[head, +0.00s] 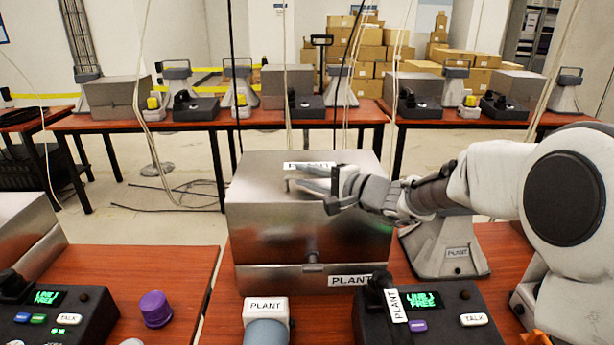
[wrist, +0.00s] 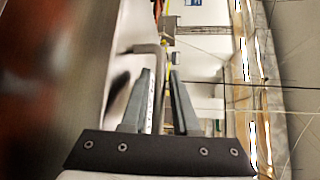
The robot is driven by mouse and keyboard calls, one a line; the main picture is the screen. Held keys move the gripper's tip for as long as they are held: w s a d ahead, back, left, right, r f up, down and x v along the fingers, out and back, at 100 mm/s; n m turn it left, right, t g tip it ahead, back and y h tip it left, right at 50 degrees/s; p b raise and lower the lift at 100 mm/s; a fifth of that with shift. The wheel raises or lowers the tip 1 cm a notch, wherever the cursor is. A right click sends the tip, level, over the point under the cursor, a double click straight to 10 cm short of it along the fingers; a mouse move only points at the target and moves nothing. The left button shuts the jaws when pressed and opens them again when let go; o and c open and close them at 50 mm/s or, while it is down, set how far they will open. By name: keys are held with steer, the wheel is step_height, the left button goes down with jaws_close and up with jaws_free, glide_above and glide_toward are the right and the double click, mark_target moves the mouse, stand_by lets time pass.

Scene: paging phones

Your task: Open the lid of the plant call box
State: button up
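The plant call box (head: 310,225) is a brushed metal box in the middle of the head view, with PLANT labels on its top and front. Its lid looks shut, with a seam low on the front and a small dark knob (head: 312,257) there. My gripper (head: 300,177) is over the top of the box near the PLANT label, fingers pointing left. The fingers are apart with nothing between them, as the wrist view shows (wrist: 162,72). A grey bent handle (wrist: 150,49) stands on the metal surface just ahead of the fingertips; contact is not clear.
The box stands on a brown table (head: 232,315). In front are a PLANT-labelled grey-blue cylinder (head: 266,320) and a black phone console (head: 440,315). A grey PLANT stand (head: 447,245) is at right. A purple knob (head: 155,308) sits on the left table.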

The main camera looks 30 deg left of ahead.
jaws_close()
stand_by(1.4)
